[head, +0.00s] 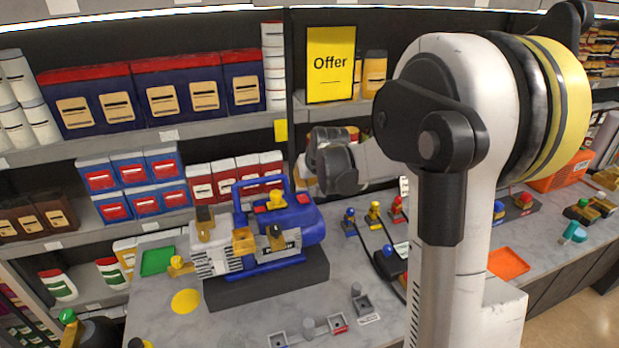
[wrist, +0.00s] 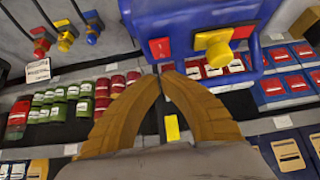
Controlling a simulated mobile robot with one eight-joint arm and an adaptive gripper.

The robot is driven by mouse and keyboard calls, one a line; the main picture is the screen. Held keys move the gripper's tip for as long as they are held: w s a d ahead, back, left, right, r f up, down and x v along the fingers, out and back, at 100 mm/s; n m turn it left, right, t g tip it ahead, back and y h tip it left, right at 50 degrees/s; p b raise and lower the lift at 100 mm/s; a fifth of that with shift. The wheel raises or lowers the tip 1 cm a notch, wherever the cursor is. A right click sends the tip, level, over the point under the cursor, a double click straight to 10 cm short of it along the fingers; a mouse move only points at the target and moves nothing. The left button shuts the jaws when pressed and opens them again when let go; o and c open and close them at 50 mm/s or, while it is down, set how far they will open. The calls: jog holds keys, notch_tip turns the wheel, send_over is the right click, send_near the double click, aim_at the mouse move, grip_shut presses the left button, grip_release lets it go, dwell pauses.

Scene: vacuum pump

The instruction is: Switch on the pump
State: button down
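The blue and silver vacuum pump (head: 318,222) stands on a dark block on the counter in the head view. A yellow knob (head: 277,200) and a small red switch (head: 303,198) sit on its top. In the wrist view the pump's blue body (wrist: 190,15) fills the top, with the red switch (wrist: 159,47) left of the yellow knob (wrist: 218,48). My gripper (wrist: 161,71) has its amber fingertips together, with nothing seen between them. The tips appear just below the red switch; I cannot tell whether they touch it. In the head view the fingers are mostly hidden.
Shelves with boxes, including blue and red boxes (head: 133,205), stand behind the counter. Several cabled plugs (head: 374,215) are right of the pump. A green tray (head: 158,260) and an orange tray (head: 508,263) lie on the counter. A yellow disc (head: 186,301) lies in front.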

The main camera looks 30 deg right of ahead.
aim_at(306, 197)
jog(key=shift+s+f, duration=0.15)
jog(key=shift+f, duration=0.85)
jog(key=shift+s+f, duration=0.1)
jog(key=shift+f, duration=0.85)
jog(key=shift+s+a+f+b, duration=0.1)
jog(key=shift+s+f+b, duration=0.15)
jog(key=shift+f+b, duration=0.75)
jog(key=shift+r+t, duration=0.3)
jog(key=shift+r, duration=0.2)
jog(key=shift+w+r, duration=0.1)
jog(key=shift+w, duration=0.05)
jog(key=shift+w+r, duration=0.2)
jog(key=shift+w, duration=0.4)
